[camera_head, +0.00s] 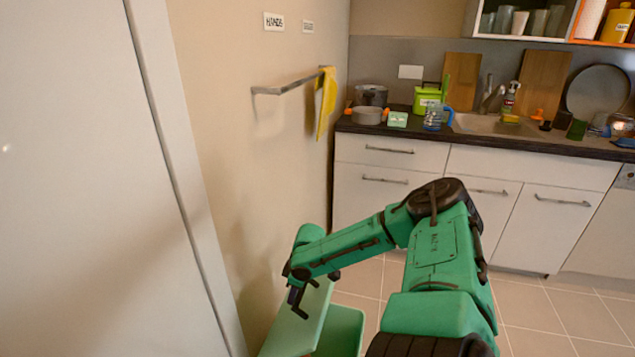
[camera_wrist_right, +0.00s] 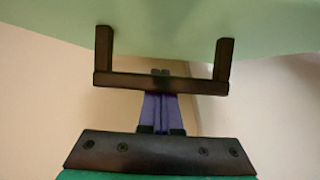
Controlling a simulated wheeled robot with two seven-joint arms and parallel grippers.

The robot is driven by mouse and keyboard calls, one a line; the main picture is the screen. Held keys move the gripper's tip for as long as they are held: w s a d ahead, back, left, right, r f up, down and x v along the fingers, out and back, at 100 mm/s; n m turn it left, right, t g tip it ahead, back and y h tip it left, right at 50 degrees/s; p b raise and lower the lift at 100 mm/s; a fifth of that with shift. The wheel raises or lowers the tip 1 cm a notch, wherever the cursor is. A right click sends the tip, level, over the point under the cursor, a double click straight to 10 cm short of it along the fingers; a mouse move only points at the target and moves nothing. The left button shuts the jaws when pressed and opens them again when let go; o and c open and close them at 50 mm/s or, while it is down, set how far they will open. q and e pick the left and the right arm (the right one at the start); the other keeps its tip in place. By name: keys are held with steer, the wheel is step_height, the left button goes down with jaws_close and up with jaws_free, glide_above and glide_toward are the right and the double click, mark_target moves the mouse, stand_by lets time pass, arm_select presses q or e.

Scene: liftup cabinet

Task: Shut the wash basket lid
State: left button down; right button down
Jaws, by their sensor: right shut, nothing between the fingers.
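The pale green wash basket (camera_head: 343,332) stands low beside the wall at the bottom of the head view, partly cut off by the frame. Its lid (camera_head: 305,328) shows as a slanted, lighter green panel at the basket's left. My right gripper (camera_head: 297,302) is over the lid, pointing down; I cannot tell whether it touches. In the wrist view the right gripper (camera_wrist_right: 160,75) is shut and empty, its purple fingers together behind a dark two-pronged bracket. A pale green surface (camera_wrist_right: 165,25), likely the lid, fills the top there. My left gripper is not in view.
A beige wall with a towel rail (camera_head: 285,87) and yellow towel (camera_head: 325,100) stands behind the basket. A white panel (camera_head: 85,180) fills the left. White kitchen cabinets (camera_head: 385,160) stand at the back. Tiled floor (camera_head: 540,310) is clear at right.

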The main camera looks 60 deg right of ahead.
mark_target(313, 301)
steer(key=shift+f, duration=0.1)
steer(key=s, duration=0.1)
steer(key=p, duration=0.1)
steer(key=s+f+p, duration=0.1)
steer(key=shift+s+d, duration=0.35)
steer(key=shift+d, duration=0.05)
steer(key=shift+s+f, duration=0.15)
steer(key=shift+s, duration=0.05)
steer(key=shift+f, duration=0.1)
steer(key=shift+s+d+f+p, duration=0.2)
steer(key=shift+s+f+p, duration=0.1)
steer(key=shift+s+p, duration=0.15)
steer(key=shift+s+d+f+p, duration=0.15)
steer(key=shift+s+f+p, duration=0.15)
steer(key=shift+s, duration=0.15)
steer(key=shift+s+d+f, duration=0.1)
steer(key=shift+s+f, duration=0.2)
steer(key=shift+f, duration=0.1)
